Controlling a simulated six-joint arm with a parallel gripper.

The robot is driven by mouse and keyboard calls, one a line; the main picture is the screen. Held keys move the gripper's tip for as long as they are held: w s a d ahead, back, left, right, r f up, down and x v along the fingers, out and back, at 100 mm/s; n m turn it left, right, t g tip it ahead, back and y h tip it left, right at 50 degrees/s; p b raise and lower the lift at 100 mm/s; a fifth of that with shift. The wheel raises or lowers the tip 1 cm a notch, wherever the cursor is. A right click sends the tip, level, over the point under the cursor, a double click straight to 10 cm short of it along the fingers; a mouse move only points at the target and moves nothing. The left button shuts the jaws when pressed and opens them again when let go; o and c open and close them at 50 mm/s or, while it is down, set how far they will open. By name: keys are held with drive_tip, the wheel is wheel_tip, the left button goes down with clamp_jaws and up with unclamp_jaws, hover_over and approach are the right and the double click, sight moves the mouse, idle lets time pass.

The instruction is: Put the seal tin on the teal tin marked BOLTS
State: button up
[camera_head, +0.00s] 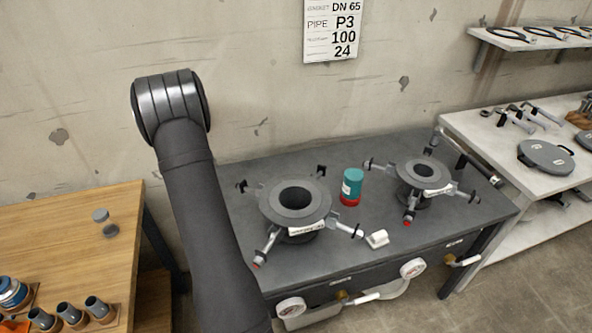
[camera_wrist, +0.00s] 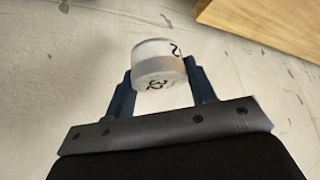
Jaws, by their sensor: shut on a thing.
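My gripper (camera_wrist: 160,82) is shut on a pale, whitish round tin (camera_wrist: 158,62), which I take to be the seal tin. It sits between the two blue fingers in the wrist view, with dark marks like "32" on it. A teal tin (camera_head: 353,180) with a white label stands on the dark bench in the head view, with a red band or red piece at its foot. Its label is too small to read. My gripper and the held tin do not show in the head view, where only my arm is seen.
The dark bench (camera_head: 262,169) holds a large flange (camera_head: 277,207) left of the teal tin and a smaller one (camera_head: 407,171) right of it, both with projecting clamp arms. A small white block (camera_head: 377,239) lies in front. A wooden table (camera_head: 60,225) is at left.

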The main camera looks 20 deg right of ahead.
drive_tip(key=s+d+r+m+h, duration=0.1)
drive_tip(key=s+d+m, duration=0.15)
drive_tip(key=d, duration=0.95)
drive_tip(key=s+d+r+m+t+h, duration=0.1)
drive_tip(key=s+d, duration=0.2)
drive_tip(key=d, duration=0.9)
drive_tip(key=s+d+r+m+h, duration=0.1)
drive_tip(key=s+d+m, duration=0.15)
drive_tip(key=d, duration=0.95)
drive_tip(key=s+d+r+m+h, duration=0.1)
drive_tip(key=s+d+m+h, duration=0.3)
drive_tip(key=s+d, duration=2.15)
drive_tip(key=y, duration=0.1)
hover_over(353, 169)
drive_tip(key=s, duration=0.2)
drive_tip(key=shift+m, duration=0.4)
drive_tip(key=f, duration=0.6)
drive_tip(key=shift+s+a+f, duration=0.2)
drive_tip(key=shift+a+f, duration=0.1)
drive_tip(key=shift+a, duration=0.1)
drive_tip(key=shift+f, duration=2.05)
